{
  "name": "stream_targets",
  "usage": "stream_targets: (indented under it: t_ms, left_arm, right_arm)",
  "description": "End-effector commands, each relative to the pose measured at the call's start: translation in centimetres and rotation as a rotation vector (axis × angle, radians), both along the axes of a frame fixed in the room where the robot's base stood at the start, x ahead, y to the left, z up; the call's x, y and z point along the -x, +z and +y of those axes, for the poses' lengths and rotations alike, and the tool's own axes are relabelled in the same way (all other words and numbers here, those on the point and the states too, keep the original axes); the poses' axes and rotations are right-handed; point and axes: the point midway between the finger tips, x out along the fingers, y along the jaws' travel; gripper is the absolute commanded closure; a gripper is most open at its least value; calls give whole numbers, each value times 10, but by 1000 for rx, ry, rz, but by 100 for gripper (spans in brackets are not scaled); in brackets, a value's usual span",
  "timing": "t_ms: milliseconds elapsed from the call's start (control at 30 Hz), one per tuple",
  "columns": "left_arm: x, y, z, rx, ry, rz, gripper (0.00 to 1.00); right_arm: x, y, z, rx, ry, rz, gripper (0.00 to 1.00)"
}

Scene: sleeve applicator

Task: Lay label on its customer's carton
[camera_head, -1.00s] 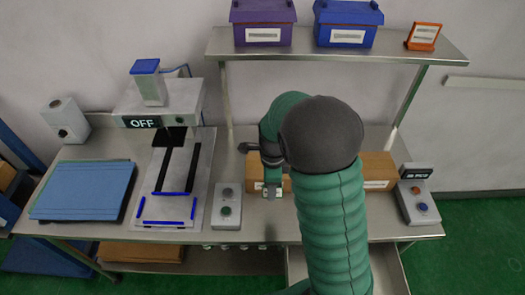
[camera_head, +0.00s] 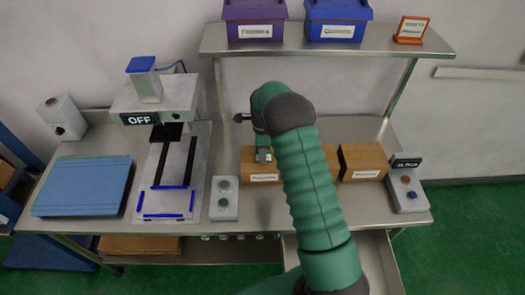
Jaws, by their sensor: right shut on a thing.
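A brown carton (camera_head: 262,178) with a white printed strip on its front stands on the bench at the middle. Another brown carton (camera_head: 365,160) with a similar strip stands at the right. Brown carton surface (camera_head: 331,160) also shows just right of my arm; my arm hides the part between. My right gripper (camera_head: 263,156) points down at the top of the left carton, near its front edge. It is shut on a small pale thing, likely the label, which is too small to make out. Whether it touches the carton I cannot tell. My left gripper is not in view.
A press marked OFF (camera_head: 155,98) stands left, with a button box (camera_head: 224,198) beside it. Blue sheets (camera_head: 83,187) lie at far left. A shelf (camera_head: 325,43) holds a purple bin (camera_head: 253,20) and a blue bin (camera_head: 337,20). Another button box (camera_head: 406,190) stands right.

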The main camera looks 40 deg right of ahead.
Motion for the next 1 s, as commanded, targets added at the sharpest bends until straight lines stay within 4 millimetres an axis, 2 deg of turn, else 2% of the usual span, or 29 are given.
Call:
stream_targets:
  t_ms: [67,100,267,533,667,767,1000]
  left_arm:
    - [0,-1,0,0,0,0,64]
    - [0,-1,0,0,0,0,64]
    - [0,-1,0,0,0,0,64]
    - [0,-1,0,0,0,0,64]
    - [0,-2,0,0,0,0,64]
    - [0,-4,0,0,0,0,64]
    - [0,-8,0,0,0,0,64]
  right_arm:
    - [0,-1,-1,-1,0,1,93]
    - [0,-2,-1,-1,0,0,54]
    - [1,-1,-1,-1,0,-1,34]
    - [0,-1,0,0,0,0,34]
    - [0,9,-1,1,1,-2,34]
    - [-1,30,0,2,1,-4,34]
    - [-1,92,-1,2,1,-4,34]
